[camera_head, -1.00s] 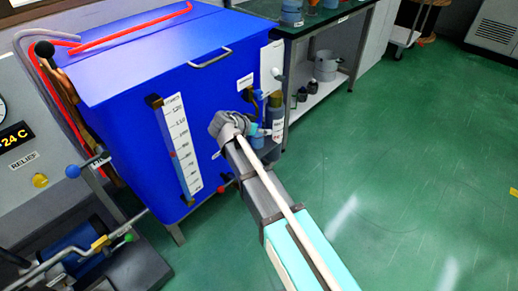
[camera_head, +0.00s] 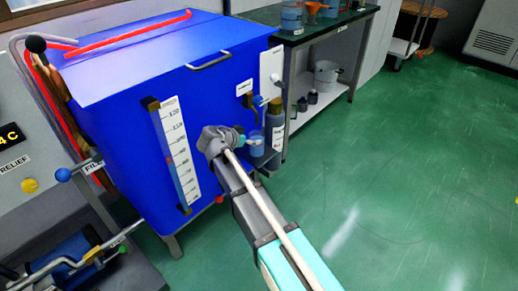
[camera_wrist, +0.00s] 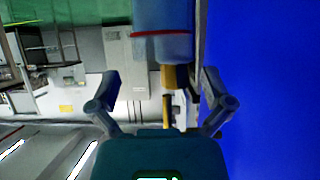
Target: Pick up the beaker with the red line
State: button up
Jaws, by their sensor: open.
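The beaker with the red line (camera_wrist: 163,18) shows at the top of the wrist view, with blue contents and a red line across it. Its top edge is cut off by the frame. In the head view a bluish beaker (camera_head: 256,146) stands on a small ledge at the blue tank's right side. My gripper (camera_wrist: 161,82) is open and empty, its fingers spread left and right of the beaker's line but apart from it. In the head view my gripper (camera_head: 239,141) is just left of the beaker, and its fingers are partly hidden by the wrist.
The blue tank (camera_head: 120,95) with a white level scale (camera_head: 180,150) stands close to my arm. A dark cylinder (camera_head: 274,122) is behind the beaker. A bench (camera_head: 345,18) with beakers stands beyond. The green floor (camera_head: 420,170) at right is clear.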

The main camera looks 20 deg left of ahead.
aim_at(262, 134)
jog(key=shift+w+d+f, duration=0.15)
jog(key=shift+w+f, duration=0.05)
jog(key=shift+w, duration=0.1)
jog(key=shift+b+x, duration=1.2)
jog(key=shift+x, duration=1.45)
jog(key=shift+r, duration=0.15)
jog(key=c, duration=1)
jog(key=shift+o, duration=0.2)
jog(key=shift+r+p, duration=0.45)
jog(key=shift+p, duration=0.05)
jog(key=s+d+r+p, duration=0.1)
jog(key=s+d, duration=0.2)
jog(key=d, duration=0.5)
jog(key=s+d+r+p, duration=0.1)
jog(key=s+d, duration=0.2)
jog(key=d, duration=0.5)
jog(key=shift+s+r, duration=0.3)
jog(key=shift+s, duration=0.1)
jog(key=shift+d, duration=0.25)
